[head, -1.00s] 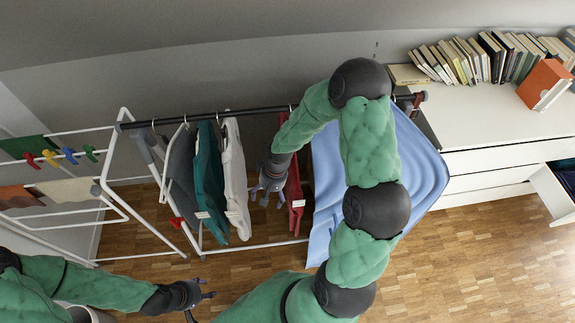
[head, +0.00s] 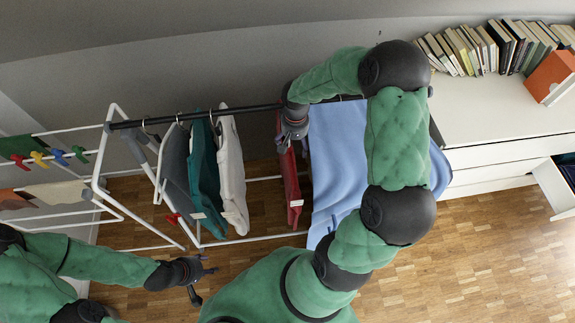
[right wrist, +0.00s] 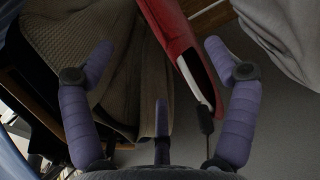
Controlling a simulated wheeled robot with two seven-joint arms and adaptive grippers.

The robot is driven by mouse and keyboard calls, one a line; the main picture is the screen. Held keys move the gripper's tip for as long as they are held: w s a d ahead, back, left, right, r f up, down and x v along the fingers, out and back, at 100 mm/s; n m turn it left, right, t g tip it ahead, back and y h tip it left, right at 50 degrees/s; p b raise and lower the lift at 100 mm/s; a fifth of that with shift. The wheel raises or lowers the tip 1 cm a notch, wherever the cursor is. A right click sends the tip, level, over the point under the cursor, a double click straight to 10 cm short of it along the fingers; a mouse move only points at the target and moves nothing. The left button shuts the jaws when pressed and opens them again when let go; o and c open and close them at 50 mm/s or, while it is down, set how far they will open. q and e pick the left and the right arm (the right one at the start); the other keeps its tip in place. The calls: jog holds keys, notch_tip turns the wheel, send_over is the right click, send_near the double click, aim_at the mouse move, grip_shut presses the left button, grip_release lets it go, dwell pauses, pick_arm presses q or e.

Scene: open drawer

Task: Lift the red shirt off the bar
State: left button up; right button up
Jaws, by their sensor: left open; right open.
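The red shirt (head: 291,185) hangs from the dark bar (head: 200,115), between a white garment and a blue cloth. My right gripper (head: 292,132) is at the bar, over the top of the red shirt, and hides its hanger in the head view. In the right wrist view the red shirt (right wrist: 172,30) shows between the spread fingers of the open right gripper (right wrist: 160,85), nearer the right finger. I cannot tell whether a finger touches it. My left gripper (head: 198,278) is open and empty at the lower left, away from the bar.
Grey, teal (head: 204,175) and white (head: 231,170) garments hang left of the red shirt. The blue cloth (head: 340,150) hangs close on its right. A drying rack (head: 95,185) with clothespins stands at left. A white dresser (head: 500,125) with books and an open drawer stands at right.

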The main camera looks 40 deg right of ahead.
aim_at(294, 151)
notch_tip(294, 151, down, 4)
jog(key=shift+f+b, duration=0.2)
jog(key=shift+b, duration=0.3)
jog(key=f, duration=0.1)
jog(key=f+b, duration=0.1)
jog(key=f, duration=0.1)
jog(key=f+b, duration=0.1)
jog(key=f, duration=0.1)
jog(key=shift+s+a, duration=0.3)
grip_shut()
jog(key=shift+r, duration=0.1)
